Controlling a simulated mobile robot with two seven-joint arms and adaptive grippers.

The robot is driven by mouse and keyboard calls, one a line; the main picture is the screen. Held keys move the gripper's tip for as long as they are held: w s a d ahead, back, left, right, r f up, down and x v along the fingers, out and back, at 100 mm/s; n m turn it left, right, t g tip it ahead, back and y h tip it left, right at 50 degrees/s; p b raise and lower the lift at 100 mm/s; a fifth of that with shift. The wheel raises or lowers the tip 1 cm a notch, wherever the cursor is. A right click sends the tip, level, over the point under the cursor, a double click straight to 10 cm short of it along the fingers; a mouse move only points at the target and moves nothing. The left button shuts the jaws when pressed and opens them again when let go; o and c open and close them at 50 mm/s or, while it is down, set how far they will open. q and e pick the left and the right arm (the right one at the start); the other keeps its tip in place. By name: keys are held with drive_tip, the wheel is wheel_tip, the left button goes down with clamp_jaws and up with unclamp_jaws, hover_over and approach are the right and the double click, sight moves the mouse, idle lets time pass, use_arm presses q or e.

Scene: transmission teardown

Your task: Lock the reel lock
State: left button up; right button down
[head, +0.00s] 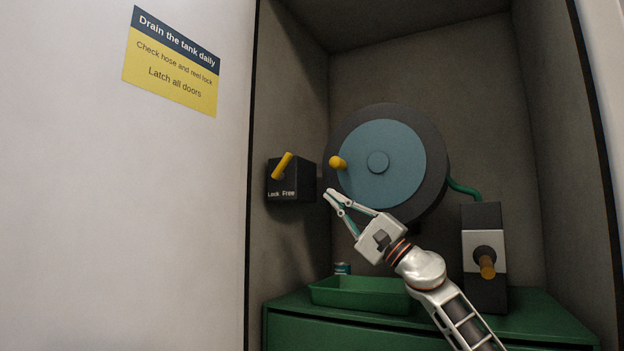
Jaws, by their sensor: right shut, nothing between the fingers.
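The reel lock is a black box (291,188) on the left inner wall of the cabinet, with a yellow lever (284,165) on it. Its face reads "Lock" at left and "Free" at right. The lever points up and leans right, toward the "Free" side. The hose reel (392,150), a dark drum with a blue-grey disc and a yellow knob (338,162), is on the back wall. My right gripper (328,196) is shut and empty, just right of the lock box and below the knob, apart from the lever in the picture. My left gripper is out of view.
A green tray (345,299) sits on the green cabinet top (550,318), with a small can (342,268) behind it. A dark unit with an orange handle (487,265) stands at right. A green hose (462,187) leaves the reel. A sign (172,62) is on the white panel at left.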

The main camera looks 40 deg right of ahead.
sight(289, 159)
drive_tip(key=p+x, duration=0.6)
drive_tip(key=x, duration=0.6)
drive_tip(key=shift+w+a+r, duration=0.15)
drive_tip(key=shift+w+r, duration=0.05)
drive_tip(key=shift+r, duration=0.1)
drive_tip(key=shift+w+a+r, duration=0.15)
drive_tip(key=shift+w, duration=0.2)
